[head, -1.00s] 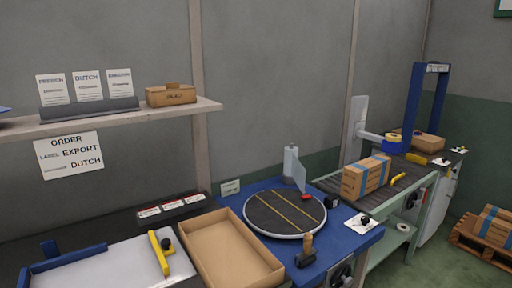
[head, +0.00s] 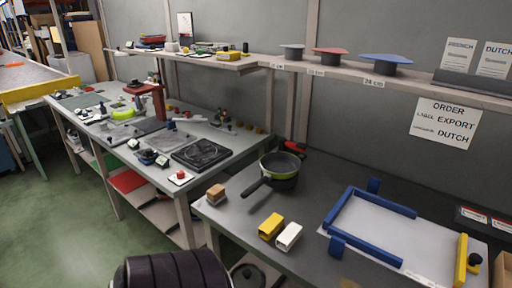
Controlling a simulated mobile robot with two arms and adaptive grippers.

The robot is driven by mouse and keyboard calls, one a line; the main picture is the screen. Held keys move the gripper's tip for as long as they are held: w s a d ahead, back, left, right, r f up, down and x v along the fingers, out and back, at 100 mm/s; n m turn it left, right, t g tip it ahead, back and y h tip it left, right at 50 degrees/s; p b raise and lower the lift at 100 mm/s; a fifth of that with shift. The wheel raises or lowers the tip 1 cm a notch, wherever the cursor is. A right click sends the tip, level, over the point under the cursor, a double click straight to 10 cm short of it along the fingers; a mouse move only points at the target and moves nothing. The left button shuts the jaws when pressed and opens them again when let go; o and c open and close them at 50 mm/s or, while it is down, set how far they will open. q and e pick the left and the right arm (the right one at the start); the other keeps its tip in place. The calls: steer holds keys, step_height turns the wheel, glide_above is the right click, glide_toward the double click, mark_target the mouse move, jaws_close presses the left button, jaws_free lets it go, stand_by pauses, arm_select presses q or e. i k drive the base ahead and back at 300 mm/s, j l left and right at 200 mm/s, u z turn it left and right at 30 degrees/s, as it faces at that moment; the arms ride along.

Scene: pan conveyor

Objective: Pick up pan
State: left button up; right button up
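A dark pan (head: 281,168) with a green rim stands upright on the dark bench top in the middle of the head view. Its black handle (head: 257,187) points to the lower left, toward the bench's front edge. Neither of my grippers shows in the head view, so I see nothing touching the pan.
A yellow block (head: 271,226), a white block (head: 289,236) and a brown block (head: 216,194) lie near the pan on the bench. A blue-framed white board (head: 385,240) lies to the right. A shelf (head: 345,76) runs above. A cluttered workbench (head: 135,130) stands left.

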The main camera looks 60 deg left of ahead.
mark_target(279, 165)
steer(key=u, duration=1.8)
steer(key=i+j+u, duration=0.1)
steer(key=i+j, duration=0.2)
steer(key=j, duration=0.2)
steer(key=i+j+u, duration=0.1)
steer(key=i+j, duration=0.2)
steer(key=j, duration=0.15)
